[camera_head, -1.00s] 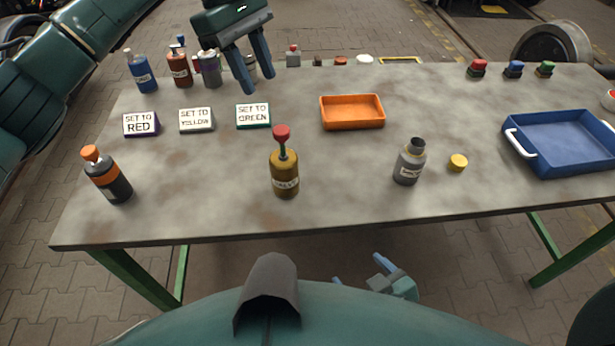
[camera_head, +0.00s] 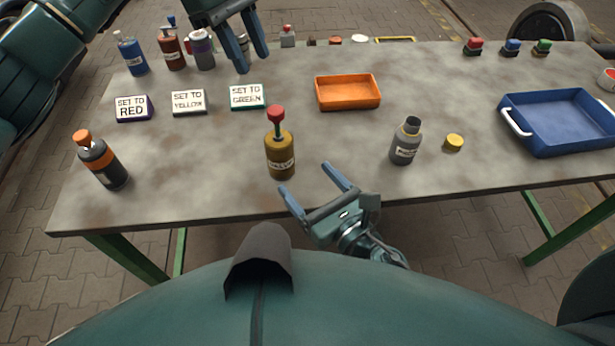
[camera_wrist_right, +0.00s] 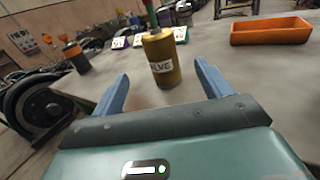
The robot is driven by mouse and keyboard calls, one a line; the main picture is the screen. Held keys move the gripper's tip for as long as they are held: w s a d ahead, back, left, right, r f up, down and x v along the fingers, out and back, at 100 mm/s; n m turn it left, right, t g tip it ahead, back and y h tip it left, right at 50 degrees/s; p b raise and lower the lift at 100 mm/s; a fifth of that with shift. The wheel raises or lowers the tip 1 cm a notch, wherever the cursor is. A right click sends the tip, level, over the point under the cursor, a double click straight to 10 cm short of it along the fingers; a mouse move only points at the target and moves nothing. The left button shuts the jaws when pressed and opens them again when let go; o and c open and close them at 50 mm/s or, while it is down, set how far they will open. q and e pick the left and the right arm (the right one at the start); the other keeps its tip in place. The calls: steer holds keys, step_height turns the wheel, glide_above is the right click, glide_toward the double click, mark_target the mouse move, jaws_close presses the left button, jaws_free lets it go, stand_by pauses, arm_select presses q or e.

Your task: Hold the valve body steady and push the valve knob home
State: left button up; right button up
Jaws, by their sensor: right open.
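The valve body (camera_head: 280,158) is a mustard-yellow bottle with a label, upright near the table's front edge. Its red valve knob (camera_head: 276,113) stands raised on a thin stem above it. In the right wrist view the valve body (camera_wrist_right: 161,62) is ahead, between the finger directions, and the knob is cut off by the top edge. My right gripper (camera_head: 310,182) is open and empty at the front edge, short of the valve and to its right. My left gripper (camera_head: 253,62) is over the back of the table, fingers pointing down and apart, with nothing visible between them.
A black bottle with an orange cap (camera_head: 101,160) stands left. A grey bottle (camera_head: 405,142) and yellow cap (camera_head: 454,142) are right. Table around the valve is clear.

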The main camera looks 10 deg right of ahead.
mark_target(275, 110)
steer(key=x, duration=1.3)
steer(key=shift+w, duration=0.1)
arm_select(q)
steer(key=shift+o, duration=0.3)
arm_select(e)
steer(key=c, duration=1.1)
arm_select(q)
steer(key=shift+o, duration=0.8)
steer(key=shift+s+d+r, duration=0.1)
steer(key=shift+d+r, duration=0.05)
steer(key=shift+o, duration=0.7)
steer(key=m, duration=0.1)
steer(key=s+d+r+m+t+y, duration=0.1)
steer(key=m, duration=0.1)
steer(key=d+r+m+y, duration=0.1)
steer(key=m, duration=0.1)
steer(key=shift+s+d+t, duration=0.2)
steer(key=shift+s+t, duration=0.1)
steer(key=f, duration=0.3)
steer(key=f+m, duration=0.1)
steer(key=f, duration=0.3)
steer(key=f+m+y, duration=0.1)
steer(key=f, duration=0.3)
steer(key=shift+s+d+f+t, duration=0.25)
steer(key=shift+s+d+t, duration=0.05)
steer(key=shift+s+t, duration=0.1)
